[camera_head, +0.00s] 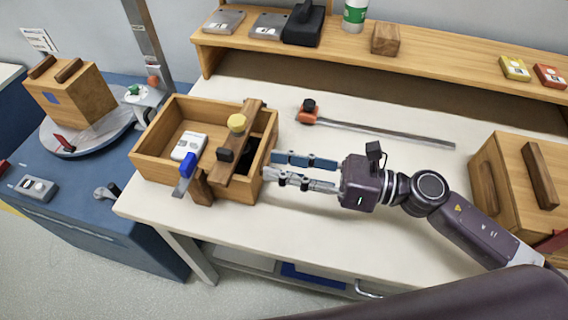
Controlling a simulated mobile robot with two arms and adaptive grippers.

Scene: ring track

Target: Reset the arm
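My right arm comes in from the right over the white table (310,245). Its dark purple gripper (269,168) points left, with its fingertips beside the right wall of an open wooden box (152,163). The two fingers lie roughly parallel with a narrow gap, and I see nothing held between them. Whether the tips touch the box wall cannot be told. My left gripper is not in view.
The box holds a white device (189,146), with a wooden bar (243,140) across its right part. A metal rod with an orange clamp (309,117) lies behind my gripper. A wooden case (490,190) stands right. A shelf (440,71) runs along the back.

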